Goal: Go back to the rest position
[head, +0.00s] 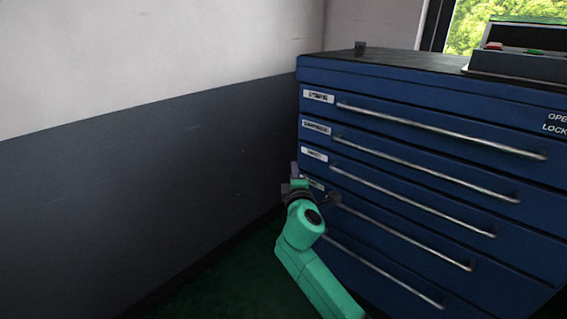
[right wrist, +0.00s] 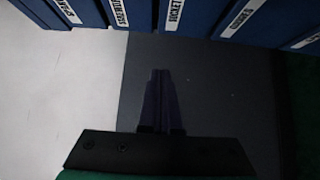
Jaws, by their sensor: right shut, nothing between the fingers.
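My right gripper (head: 295,170) is at the end of the green arm, just in front of the left edge of the blue drawer cabinet (head: 420,82). In the right wrist view the gripper (right wrist: 161,75) is shut with its fingers together and nothing between them. Behind the fingers there is dark grey wall, and the labelled drawer fronts run along the top of that view. In the head view the wrist overlaps the lower left drawers, and I cannot tell whether it touches them. My left gripper is not in view.
The cabinet has several closed drawers with long metal handles (head: 440,131). A white and grey wall (head: 140,190) is at the left. Green floor (head: 235,285) shows below.

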